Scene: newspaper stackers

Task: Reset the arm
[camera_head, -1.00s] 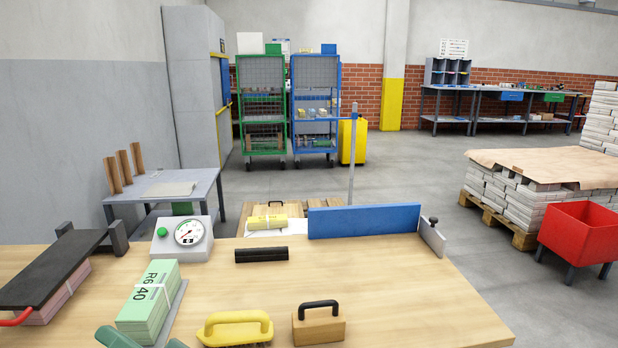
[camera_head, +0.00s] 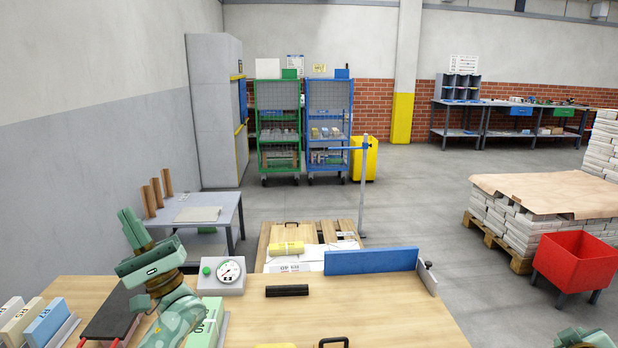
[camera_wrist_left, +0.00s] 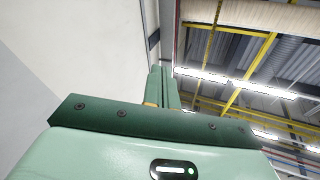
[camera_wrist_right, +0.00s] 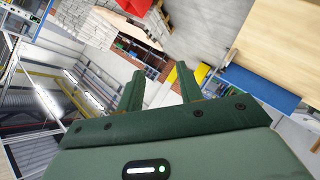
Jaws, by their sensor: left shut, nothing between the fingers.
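My left arm rises from the bottom left in the head view, and its green gripper (camera_head: 127,213) points up above the bench's left part. Its fingers are together with nothing between them, and they also show closed in the left wrist view (camera_wrist_left: 160,70). My right gripper shows in the right wrist view (camera_wrist_right: 158,77) with its two fingers apart and nothing between them. Only a small green part of my right arm shows at the head view's bottom right corner. My left arm hides part of the green-banded bundle (camera_head: 210,318).
A red bin (camera_head: 575,262) stands right of the bench. Floor beyond is largely clear.

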